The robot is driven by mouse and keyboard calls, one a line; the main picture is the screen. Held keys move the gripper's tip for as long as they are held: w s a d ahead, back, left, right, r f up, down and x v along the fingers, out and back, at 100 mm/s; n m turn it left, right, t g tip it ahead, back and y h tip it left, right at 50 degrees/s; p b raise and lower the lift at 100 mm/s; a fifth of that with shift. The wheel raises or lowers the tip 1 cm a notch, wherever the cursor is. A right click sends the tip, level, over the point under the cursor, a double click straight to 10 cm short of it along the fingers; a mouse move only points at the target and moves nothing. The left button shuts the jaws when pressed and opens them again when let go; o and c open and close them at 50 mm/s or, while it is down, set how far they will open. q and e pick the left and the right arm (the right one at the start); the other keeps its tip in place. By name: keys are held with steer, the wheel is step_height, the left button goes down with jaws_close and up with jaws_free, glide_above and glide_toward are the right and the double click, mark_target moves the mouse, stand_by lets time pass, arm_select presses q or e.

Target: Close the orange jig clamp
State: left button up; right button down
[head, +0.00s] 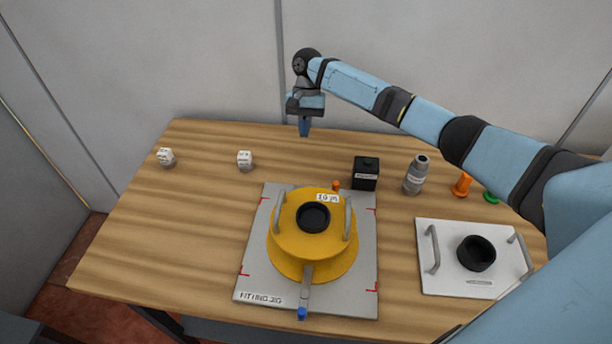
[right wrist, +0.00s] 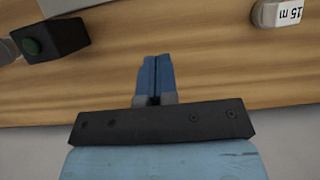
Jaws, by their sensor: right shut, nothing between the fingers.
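The orange jig clamp shows only as a small orange tip (head: 336,185) at the back edge of the yellow round body (head: 313,240). The rest of it is hidden behind that body, so I cannot tell how its lever lies. A grey lever with a blue end (head: 302,313) lies at the front of the yellow body. The body sits on a grey jig plate (head: 265,280) with red corner marks. My right gripper (head: 304,132) is shut and empty, pointing down near the table's back edge, behind and apart from the clamp. Its blue fingers (right wrist: 155,72) touch in the right wrist view.
A black box with a green button (head: 366,174), a grey bottle (head: 415,175), an orange piece (head: 462,185) and a green piece (head: 490,197) stand at right. A white tray (head: 440,285) holds a black ring. Two white labelled blocks (head: 245,160) (head: 166,157) stand back left. Front left is clear.

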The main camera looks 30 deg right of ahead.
steer(key=shift+s+a+r, duration=0.1)
steer(key=shift+a+r, duration=0.05)
steer(key=shift+r, duration=0.05)
steer(key=shift+f, duration=0.1)
steer(key=x, duration=1)
steer(key=s+a, duration=0.2)
steer(key=shift+s, duration=0.25)
steer(key=shift+s+a, duration=0.2)
steer(key=shift+s, duration=0.1)
